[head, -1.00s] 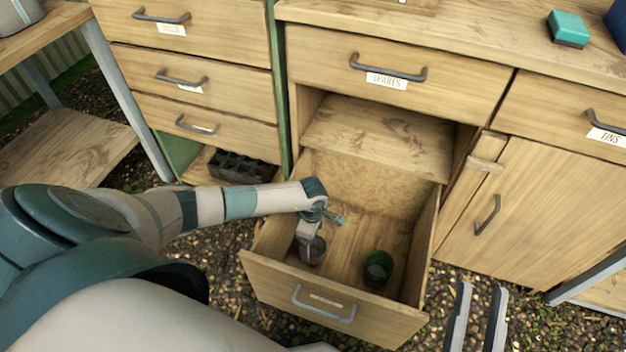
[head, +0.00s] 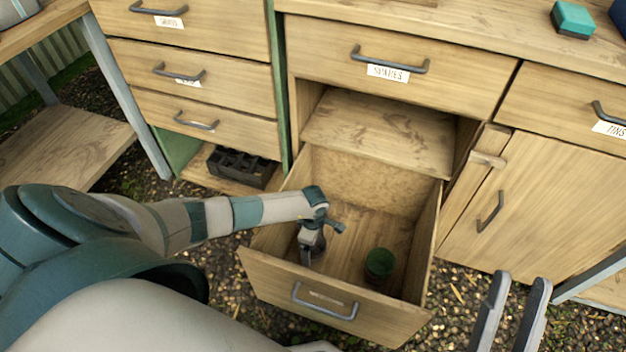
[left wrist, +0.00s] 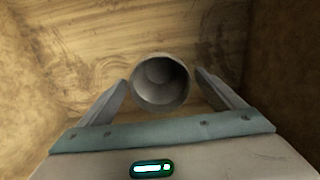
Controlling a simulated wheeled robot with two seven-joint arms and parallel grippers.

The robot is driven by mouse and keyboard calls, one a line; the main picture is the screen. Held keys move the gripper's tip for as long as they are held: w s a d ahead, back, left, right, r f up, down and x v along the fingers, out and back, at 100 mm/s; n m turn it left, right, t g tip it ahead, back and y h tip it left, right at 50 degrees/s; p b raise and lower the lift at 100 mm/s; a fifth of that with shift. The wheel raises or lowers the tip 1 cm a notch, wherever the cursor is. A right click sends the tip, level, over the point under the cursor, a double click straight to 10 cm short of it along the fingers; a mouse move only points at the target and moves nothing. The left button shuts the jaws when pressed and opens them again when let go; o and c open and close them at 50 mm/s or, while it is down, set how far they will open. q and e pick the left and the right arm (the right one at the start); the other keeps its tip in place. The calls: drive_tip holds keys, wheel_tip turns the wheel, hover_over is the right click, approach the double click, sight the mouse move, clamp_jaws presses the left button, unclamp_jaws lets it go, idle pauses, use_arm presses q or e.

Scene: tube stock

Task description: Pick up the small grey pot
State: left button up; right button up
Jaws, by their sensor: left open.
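The small grey pot shows in the left wrist view (left wrist: 160,84) as a round open rim with its hollow inside facing the camera. It stands in the open lower drawer (head: 300,297). My left gripper (left wrist: 162,88) is open, with one finger on each side of the pot and small gaps visible at both sides. In the head view my left gripper (head: 310,245) reaches down into the drawer's left part and mostly hides the pot. My right gripper (head: 512,312) is at the lower right, its two fingers apart and empty, outside the drawer.
A green pot (head: 379,264) stands in the same drawer, right of my left gripper. The drawer walls rise around both. A dark divided tray (head: 240,167) sits on a low shelf at the left. A teal box (head: 572,20) lies on the bench top.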

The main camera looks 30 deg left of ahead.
sight(313, 254)
idle(0.3)
use_arm(q)
drive_tip(key=c, duration=1.1)
drive_tip(key=shift+c, duration=0.2)
drive_tip(key=shift+r, duration=0.1)
drive_tip(key=shift+r+p, duration=0.35)
drive_tip(key=shift+r, duration=0.4)
drive_tip(key=s+d+r+p, duration=0.2)
drive_tip(key=d+r+p, duration=0.1)
drive_tip(key=d+r, duration=0.6)
drive_tip(key=shift+d+r, duration=0.2)
drive_tip(key=shift+d, duration=1.05)
use_arm(e)
drive_tip(key=w+a+f+g+h, duration=0.2)
drive_tip(key=f+g, duration=0.5)
drive_tip(key=f, duration=0.4)
drive_tip(key=shift+w+g, duration=0.3)
drive_tip(key=shift+w, duration=0.3)
drive_tip(key=shift+f, duration=0.1)
